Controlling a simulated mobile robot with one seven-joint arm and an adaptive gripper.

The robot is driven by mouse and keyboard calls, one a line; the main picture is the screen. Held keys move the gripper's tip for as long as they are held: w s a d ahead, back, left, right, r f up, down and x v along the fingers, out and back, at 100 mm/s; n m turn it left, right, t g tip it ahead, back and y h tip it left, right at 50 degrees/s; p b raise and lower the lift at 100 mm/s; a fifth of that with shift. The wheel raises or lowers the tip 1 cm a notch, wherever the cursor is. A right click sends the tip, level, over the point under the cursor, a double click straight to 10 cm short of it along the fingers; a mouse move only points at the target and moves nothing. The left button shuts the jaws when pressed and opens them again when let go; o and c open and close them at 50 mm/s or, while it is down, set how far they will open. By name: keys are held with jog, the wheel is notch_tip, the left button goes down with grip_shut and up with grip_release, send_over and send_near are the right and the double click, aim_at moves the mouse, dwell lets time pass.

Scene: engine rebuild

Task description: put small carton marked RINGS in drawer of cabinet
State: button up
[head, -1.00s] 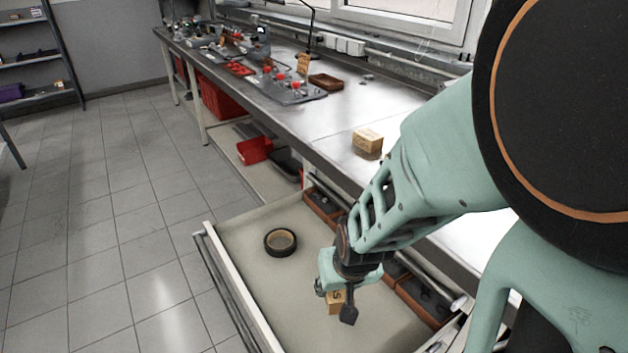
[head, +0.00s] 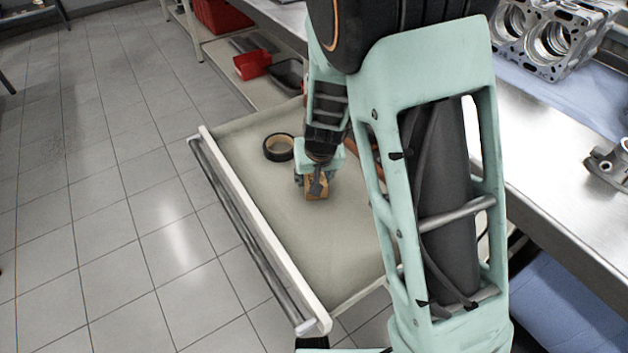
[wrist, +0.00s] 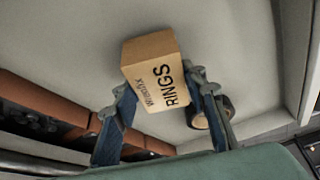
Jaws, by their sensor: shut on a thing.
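The small carton marked RINGS (wrist: 153,74) is brown cardboard, and its lettering shows in the wrist view. My gripper (wrist: 160,92) is shut on it, one finger at each side. In the head view the carton (head: 316,188) shows below my gripper (head: 317,182), over the inside of the open drawer (head: 290,230). I cannot tell whether the carton touches the drawer floor. My arm hides the drawer's right part.
A roll of dark tape (head: 278,147) lies in the drawer, left of the carton. A workbench with engine blocks (head: 555,40) stands at right. Red bins (head: 252,65) sit on a lower shelf.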

jog(key=shift+f, duration=0.55)
jog(key=shift+f, duration=0.2)
jog(key=o, duration=1.5)
jog(key=shift+r, duration=0.3)
jog(key=p+v, duration=0.5)
jog(key=v, duration=0.6)
jog(key=shift+s+d+r+p, duration=0.15)
jog(key=shift+s+r+p, duration=0.1)
jog(key=shift+r+p, duration=0.1)
